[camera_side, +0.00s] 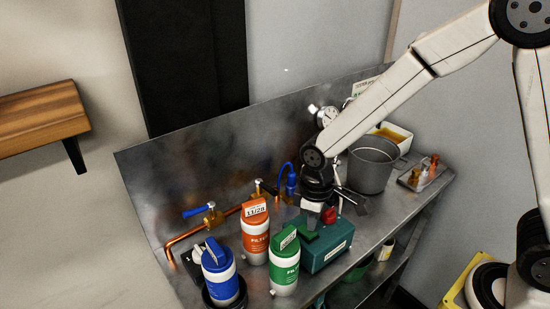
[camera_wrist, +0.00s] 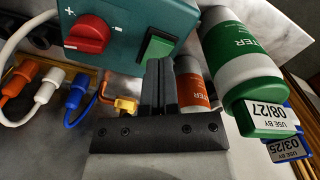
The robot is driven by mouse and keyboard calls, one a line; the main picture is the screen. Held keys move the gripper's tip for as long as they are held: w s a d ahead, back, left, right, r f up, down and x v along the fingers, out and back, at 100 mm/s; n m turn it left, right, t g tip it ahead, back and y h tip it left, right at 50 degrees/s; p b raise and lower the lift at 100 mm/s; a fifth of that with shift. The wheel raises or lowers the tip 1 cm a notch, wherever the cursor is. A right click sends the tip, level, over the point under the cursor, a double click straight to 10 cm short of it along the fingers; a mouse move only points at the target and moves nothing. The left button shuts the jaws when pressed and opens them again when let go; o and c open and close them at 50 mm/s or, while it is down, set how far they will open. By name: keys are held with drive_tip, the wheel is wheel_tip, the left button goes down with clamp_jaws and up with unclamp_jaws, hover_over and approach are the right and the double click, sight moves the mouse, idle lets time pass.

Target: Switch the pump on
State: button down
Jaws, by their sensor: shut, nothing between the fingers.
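The teal pump box (camera_side: 330,252) stands on the metal bench, with a red knob (camera_side: 329,215) and a green switch (camera_side: 307,236) on top. In the wrist view, the box (camera_wrist: 185,28) fills the upper middle, with its red knob (camera_wrist: 88,33) marked plus and minus and its green rocker switch (camera_wrist: 158,47). My gripper (camera_side: 315,212) is over the box, pointing down. Its fingers (camera_wrist: 158,66) are shut and empty, with the tips close beside the green switch. I cannot tell whether they touch it, or which way the rocker is tipped.
An orange filter (camera_side: 255,235), a green filter (camera_side: 285,265) and a blue filter (camera_side: 220,275) stand left of the box. A grey bucket (camera_side: 370,168) is behind right. A copper pipe (camera_side: 185,238) with valves runs along the back. White, orange and blue connectors (camera_wrist: 48,88) show in the wrist view.

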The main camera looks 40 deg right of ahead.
drive_tip(key=shift+f, duration=1.1)
idle(1.0)
drive_tip(key=shift+r, duration=3.55)
drive_tip(key=shift+s+d, duration=0.15)
drive_tip(key=shift+d, duration=0.25)
drive_tip(key=s+d+f+m+t, duration=0.1)
drive_tip(key=s+d+m+t, duration=0.1)
drive_tip(key=s+d+m, duration=0.4)
drive_tip(key=shift+s+d+f+t, duration=0.25)
drive_tip(key=shift+s+d, duration=0.2)
drive_tip(key=shift+d, duration=1.4)
